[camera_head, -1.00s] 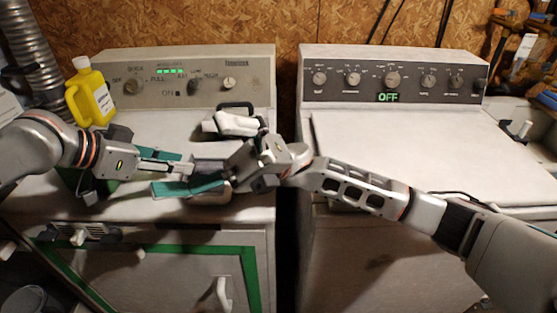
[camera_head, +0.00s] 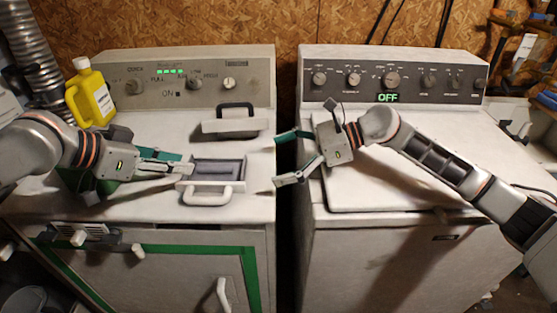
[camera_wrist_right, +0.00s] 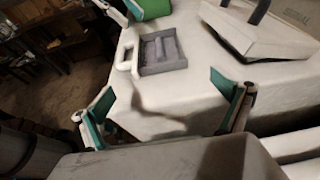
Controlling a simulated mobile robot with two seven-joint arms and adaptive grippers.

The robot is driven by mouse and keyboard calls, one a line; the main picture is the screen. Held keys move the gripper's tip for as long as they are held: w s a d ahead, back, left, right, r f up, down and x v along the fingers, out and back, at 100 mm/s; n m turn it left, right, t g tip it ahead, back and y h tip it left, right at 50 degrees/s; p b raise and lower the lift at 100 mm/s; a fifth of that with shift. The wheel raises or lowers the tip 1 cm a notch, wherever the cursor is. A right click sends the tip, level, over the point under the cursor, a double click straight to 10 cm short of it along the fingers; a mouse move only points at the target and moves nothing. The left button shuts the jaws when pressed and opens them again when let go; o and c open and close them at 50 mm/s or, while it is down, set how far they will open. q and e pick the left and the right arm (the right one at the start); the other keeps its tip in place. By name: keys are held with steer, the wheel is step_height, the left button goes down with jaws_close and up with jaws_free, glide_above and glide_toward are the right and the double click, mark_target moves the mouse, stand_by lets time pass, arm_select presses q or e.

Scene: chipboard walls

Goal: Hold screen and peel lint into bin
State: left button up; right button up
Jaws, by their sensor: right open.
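The lint screen (camera_head: 233,168) is a dark grey panel in a pale frame with a white handle, on top of the left machine. It also shows in the right wrist view (camera_wrist_right: 163,52). I cannot tell whether its grey surface is lint. My left gripper (camera_head: 186,164) is at the screen's left edge; whether its fingers are closed on the frame is unclear. My right gripper (camera_head: 279,159) is open and empty, right of the screen and apart from it, fingers pointing left. Its fingers show in the wrist view (camera_wrist_right: 164,93). A green object, possibly the bin, is partly hidden behind my left gripper.
A white lid (camera_head: 236,126) with a black handle lies behind the screen. A yellow jug (camera_head: 92,97) stands at the back left. A dark gap (camera_head: 287,225) separates the left machine from the right machine (camera_head: 450,140), whose top is mostly clear.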

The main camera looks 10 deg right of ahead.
mark_target(214, 168)
steer(key=x, duration=0.8)
steer(key=shift+d+f, duration=0.15)
steer(key=shift+f, duration=0.1)
steer(key=shift+s, duration=0.1)
steer(key=c, duration=1.3)
arm_select(q)
steer(key=shift+o, duration=0.3)
steer(key=w+d+m+g+y, duration=0.1)
steer(key=w, duration=0.1)
steer(key=w+y, duration=0.1)
steer(key=w+d+f+m+g+y, duration=0.1)
steer(key=w, duration=0.1)
steer(key=shift+w+d+m+g, duration=0.3)
steer(key=shift+w, duration=0.05)
steer(key=d+r+m+g+y, duration=0.3)
steer(key=d+r+m+y, duration=0.2)
steer(key=m+y, duration=0.15)
steer(key=shift+h, duration=0.45)
steer(key=shift+s+f, duration=0.2)
steer(key=shift+f, duration=2.2)
steer(key=shift+s+f, duration=0.15)
steer(key=shift+f, duration=2.25)
